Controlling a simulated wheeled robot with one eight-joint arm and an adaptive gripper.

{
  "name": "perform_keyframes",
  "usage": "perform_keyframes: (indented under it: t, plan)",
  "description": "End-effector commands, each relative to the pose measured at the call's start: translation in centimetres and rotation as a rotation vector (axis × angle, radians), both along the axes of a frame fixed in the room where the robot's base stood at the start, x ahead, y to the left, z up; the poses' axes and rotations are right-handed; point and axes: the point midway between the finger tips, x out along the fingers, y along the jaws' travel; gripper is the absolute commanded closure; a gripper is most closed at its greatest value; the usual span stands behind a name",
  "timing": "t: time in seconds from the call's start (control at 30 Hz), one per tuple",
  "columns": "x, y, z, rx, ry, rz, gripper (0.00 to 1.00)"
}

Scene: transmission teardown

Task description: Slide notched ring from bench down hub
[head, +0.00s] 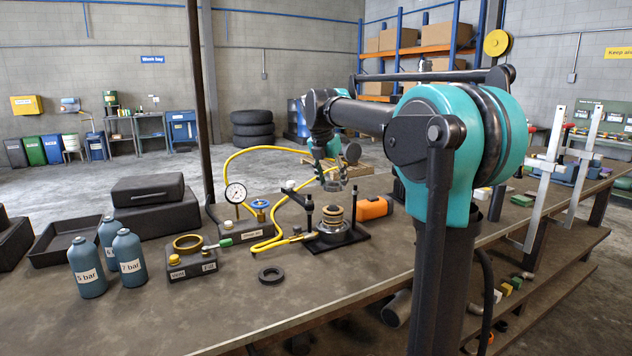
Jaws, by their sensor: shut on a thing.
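My gripper (332,177) is above the bench in the head view, pointing down. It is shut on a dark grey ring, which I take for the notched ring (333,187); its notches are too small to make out. The hub (333,216) stands upright on a black base plate (357,237), with brass-coloured and dark rings around it. The held ring is above the hub and apart from it. The fingertips partly hide the ring, and I cannot tell how exactly it lines up with the hub.
Another dark ring (271,274) lies flat on the bench (225,315). Black posts (309,208) flank the hub. An orange case (374,208) lies close on the right. A gauge (235,193), yellow hose (278,240) and several blue bottles (129,258) stand left. The front bench is mostly clear.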

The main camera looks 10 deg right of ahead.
Motion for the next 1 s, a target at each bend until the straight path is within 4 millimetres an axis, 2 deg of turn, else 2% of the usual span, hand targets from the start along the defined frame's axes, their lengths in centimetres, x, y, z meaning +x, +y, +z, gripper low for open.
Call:
perform_keyframes:
  t: [1.0]
  plan:
    - [0.0, -0.1, -5.7, 0.000, 0.000, -0.002, 0.82]
